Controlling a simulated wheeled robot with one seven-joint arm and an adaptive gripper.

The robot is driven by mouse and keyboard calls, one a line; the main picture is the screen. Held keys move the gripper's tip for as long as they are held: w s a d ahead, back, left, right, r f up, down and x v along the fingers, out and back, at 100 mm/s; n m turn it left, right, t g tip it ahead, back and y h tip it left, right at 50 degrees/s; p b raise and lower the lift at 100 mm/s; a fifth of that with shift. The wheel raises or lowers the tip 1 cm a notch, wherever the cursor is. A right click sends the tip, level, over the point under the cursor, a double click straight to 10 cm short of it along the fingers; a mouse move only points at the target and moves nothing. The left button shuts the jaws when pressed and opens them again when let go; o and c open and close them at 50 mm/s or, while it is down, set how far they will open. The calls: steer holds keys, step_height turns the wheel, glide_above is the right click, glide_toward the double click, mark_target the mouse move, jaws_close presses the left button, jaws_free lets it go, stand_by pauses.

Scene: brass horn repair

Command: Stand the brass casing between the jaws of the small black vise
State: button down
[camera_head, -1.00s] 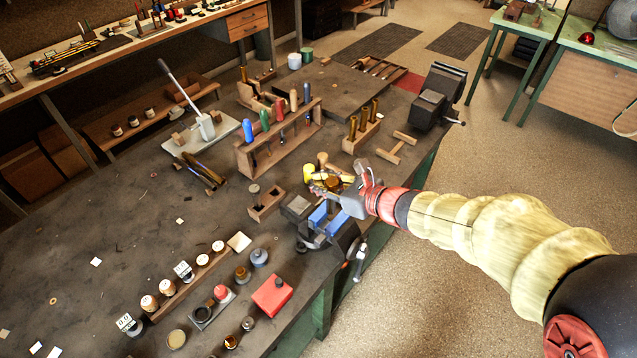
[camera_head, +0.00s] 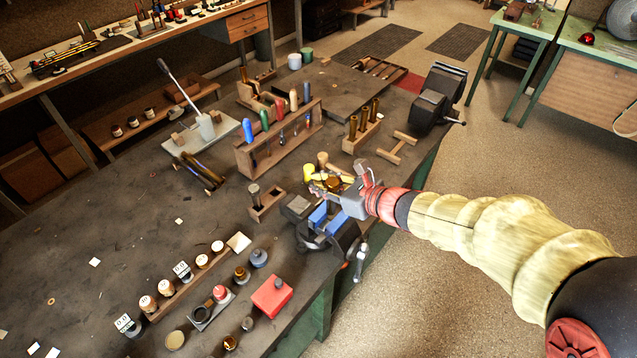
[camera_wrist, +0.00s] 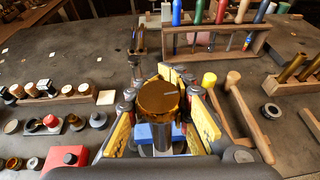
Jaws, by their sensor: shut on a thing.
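My gripper (camera_head: 334,190) is shut on the brass casing (camera_wrist: 160,98), whose round top faces the wrist camera between the yellow finger pads. The casing looks about upright. The small black vise (camera_head: 342,238) has blue jaws (camera_head: 318,217) and stands at the table's near right edge, just below my gripper. In the wrist view the blue jaws (camera_wrist: 144,133) show just below the casing, on either side of its lower part. I cannot tell whether the casing's foot is between the jaws or above them.
A yellow-headed mallet (camera_head: 309,172) lies close beyond my gripper. A wooden box (camera_head: 267,204) stands left of the vise, and a red box (camera_head: 272,296) stands nearer. A rack of brass casings (camera_head: 362,136) and a larger dark vise (camera_head: 438,97) are farther back. The left tabletop is mostly clear.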

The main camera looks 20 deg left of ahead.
steer(key=shift+f+b, duration=1.55)
steer(key=shift+f, duration=0.25)
steer(key=shift+f+b, duration=0.1)
steer(key=shift+b, duration=0.4)
stand_by(0.7)
steer(key=shift+f+b, duration=1.45)
steer(key=shift+f, duration=0.1)
steer(key=c, duration=1.5)
jaws_free()
steer(key=shift+f, duration=0.15)
steer(key=shift+s, duration=0.1)
steer(key=shift+d, duration=0.1)
steer(key=v, duration=1.2)
steer(key=shift+r, duration=0.2)
